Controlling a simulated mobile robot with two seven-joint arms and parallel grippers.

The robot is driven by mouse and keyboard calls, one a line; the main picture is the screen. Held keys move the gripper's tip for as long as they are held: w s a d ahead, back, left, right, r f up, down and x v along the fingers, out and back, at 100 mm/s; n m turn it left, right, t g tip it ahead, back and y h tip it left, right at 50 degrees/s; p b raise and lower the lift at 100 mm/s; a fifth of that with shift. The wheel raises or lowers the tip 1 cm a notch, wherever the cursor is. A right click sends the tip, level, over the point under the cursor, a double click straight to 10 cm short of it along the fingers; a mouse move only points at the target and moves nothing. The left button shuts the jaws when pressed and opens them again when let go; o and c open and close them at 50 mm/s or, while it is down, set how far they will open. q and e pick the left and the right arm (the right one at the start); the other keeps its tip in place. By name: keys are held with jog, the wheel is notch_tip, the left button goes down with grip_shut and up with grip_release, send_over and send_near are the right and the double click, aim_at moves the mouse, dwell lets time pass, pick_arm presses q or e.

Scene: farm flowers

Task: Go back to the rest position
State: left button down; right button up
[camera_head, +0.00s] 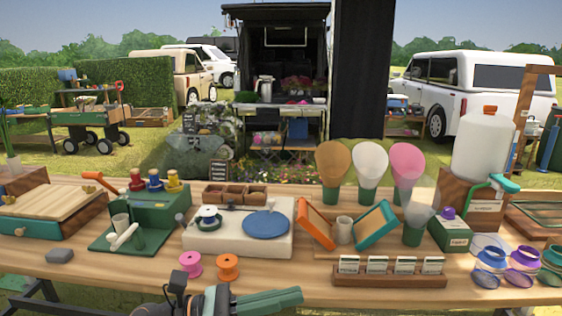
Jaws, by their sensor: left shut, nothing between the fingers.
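My left gripper (296,295) shows at the bottom middle, in front of the table's near edge. Its dark body is at the left and its green fingers point right. The fingers are shut with nothing held between them. The wooden table (130,275) spans the view behind it. A pink spool (190,264) and an orange spool (228,267) lie on the table just beyond the gripper, apart from it. My right gripper is not in view.
A wooden rack of small cards (390,281) stands near the front edge, right of the gripper. Behind are a pale board with a blue disc (266,224), a green press-like stand (155,208) and a white tank (482,145). A grey block (60,256) lies at left.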

pick_arm(q)
jog(key=a+f+m+t+y, duration=0.35)
jog(key=f+m+t, duration=0.2)
jog(key=m, duration=0.65)
jog(key=w+a+f+m+t+y, duration=0.1)
jog(key=a+f+m+t+y, duration=0.3)
jog(key=f+m, duration=0.5)
jog(key=a+f+m+t+y, duration=0.3)
jog(key=f+m+t+y, duration=0.15)
jog(key=m, duration=0.95)
jog(key=s+a+f+n+g+y, duration=0.2)
jog(key=s+f+n+g, duration=0.2)
jog(key=s+f+n, duration=0.35)
jog(key=s+a+f+n+g+y, duration=0.25)
jog(key=s+f+n+g, duration=0.2)
jog(key=s+f, duration=0.45)
notch_tip(320, 180, up, 12)
jog(key=a+n+t+y+p, duration=0.1)
jog(key=a+p, duration=0.1)
jog(key=p, duration=1.4)
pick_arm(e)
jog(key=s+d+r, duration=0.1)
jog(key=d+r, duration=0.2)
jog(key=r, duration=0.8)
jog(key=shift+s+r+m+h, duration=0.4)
pick_arm(q)
jog(key=shift+w+f+t, duration=0.1)
jog(key=shift+t, duration=0.15)
